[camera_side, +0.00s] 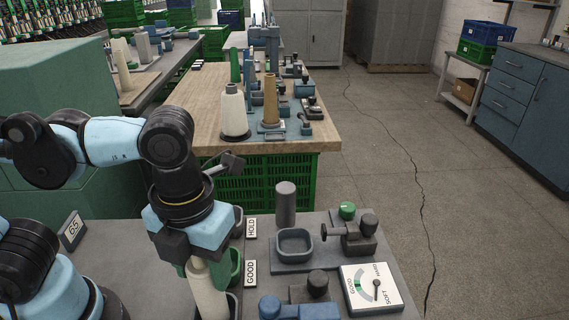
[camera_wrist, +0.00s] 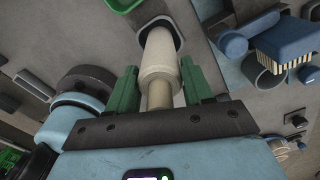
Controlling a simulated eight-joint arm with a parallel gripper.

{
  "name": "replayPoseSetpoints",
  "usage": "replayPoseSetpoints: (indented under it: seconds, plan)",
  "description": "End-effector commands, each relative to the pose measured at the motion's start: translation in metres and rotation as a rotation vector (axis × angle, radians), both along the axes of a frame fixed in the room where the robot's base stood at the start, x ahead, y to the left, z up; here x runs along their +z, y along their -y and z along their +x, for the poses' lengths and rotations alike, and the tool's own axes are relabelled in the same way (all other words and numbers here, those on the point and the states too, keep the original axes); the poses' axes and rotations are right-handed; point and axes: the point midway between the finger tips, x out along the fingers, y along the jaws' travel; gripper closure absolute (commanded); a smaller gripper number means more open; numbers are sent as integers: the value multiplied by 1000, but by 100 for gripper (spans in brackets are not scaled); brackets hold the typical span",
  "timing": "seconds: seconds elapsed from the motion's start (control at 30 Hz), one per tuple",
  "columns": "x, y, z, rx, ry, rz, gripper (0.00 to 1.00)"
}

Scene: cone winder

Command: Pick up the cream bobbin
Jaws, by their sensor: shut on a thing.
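The cream bobbin (camera_side: 207,291) stands upright under my wrist at the bottom of the side view. In the wrist view the cream bobbin (camera_wrist: 160,52) lies between my green fingers, with a tan core end towards my palm. Its far end is at a grey, dark-rimmed cup (camera_wrist: 179,40); I cannot tell whether it is still inside. My gripper (camera_side: 196,272), also seen in the wrist view (camera_wrist: 160,82), is shut on the bobbin. The fingers' contact is partly hidden in the side view.
Further right are a grey post (camera_side: 285,204), a tray (camera_side: 295,244) and a white dial gauge (camera_side: 371,289). A wooden table (camera_side: 200,115) with cones stands behind.

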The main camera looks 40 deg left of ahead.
Motion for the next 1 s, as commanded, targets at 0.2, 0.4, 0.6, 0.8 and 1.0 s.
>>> replayPoseSetpoints:
  seconds: [0.2, 0.4, 0.6, 0.8, 1.0]
  plan:
    - [0, 0, 0, 0, 0, 0, 76]
    - [5, 0, 0, 0, 0, 0, 76]
    - [22, 0, 0, 0, 0, 0, 76]
    - [51, 0, 0, 0, 0, 1, 76]
    - [81, 0, 0, 0, 0, 1, 76]
